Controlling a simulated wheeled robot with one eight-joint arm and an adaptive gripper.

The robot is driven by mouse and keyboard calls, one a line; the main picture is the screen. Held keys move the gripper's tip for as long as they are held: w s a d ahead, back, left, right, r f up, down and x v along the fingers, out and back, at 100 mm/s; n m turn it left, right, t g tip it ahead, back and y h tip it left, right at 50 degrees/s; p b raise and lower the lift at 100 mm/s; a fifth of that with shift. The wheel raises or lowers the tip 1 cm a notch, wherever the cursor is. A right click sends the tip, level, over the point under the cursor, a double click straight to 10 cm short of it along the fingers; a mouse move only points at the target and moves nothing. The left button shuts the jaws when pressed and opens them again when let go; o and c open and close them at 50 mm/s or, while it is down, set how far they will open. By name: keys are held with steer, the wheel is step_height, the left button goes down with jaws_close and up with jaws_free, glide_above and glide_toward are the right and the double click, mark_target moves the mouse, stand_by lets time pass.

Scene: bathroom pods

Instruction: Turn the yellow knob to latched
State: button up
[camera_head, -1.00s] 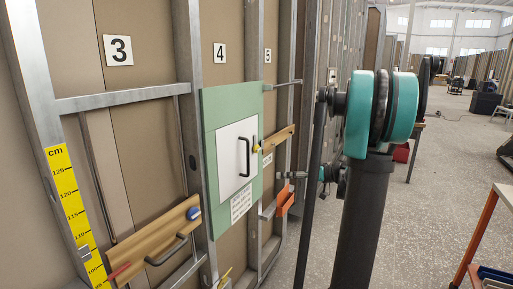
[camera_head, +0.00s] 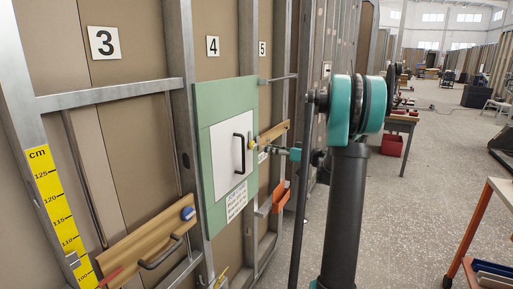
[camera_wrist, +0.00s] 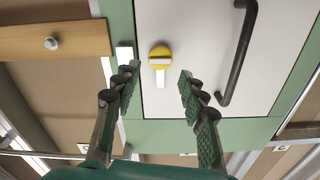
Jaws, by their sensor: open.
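The yellow knob (camera_wrist: 159,52) is a round disc with a pale bar across it, on the white door (camera_wrist: 200,35) of the green panel (camera_wrist: 180,135) in the wrist view. The bar lies roughly crosswise in that picture. A white block (camera_wrist: 125,56) sits on the green frame to its left. My gripper (camera_wrist: 157,84) is open and empty, its two fingers either side of and just short of the knob, apart from it. In the head view the knob (camera_head: 251,143) is small at the door's right edge, with my gripper (camera_head: 264,146) close to it.
A dark bar handle (camera_wrist: 238,50) stands out from the door, right of my right finger. A wooden board with a round metal knob (camera_wrist: 51,43) is at the left. In the head view, another wooden board (camera_head: 150,238) with a blue knob and handle hangs lower left.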

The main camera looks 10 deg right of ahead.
mark_target(255, 146)
steer(key=x, duration=0.6)
steer(key=shift+w+a, duration=0.15)
steer(key=c, duration=0.9)
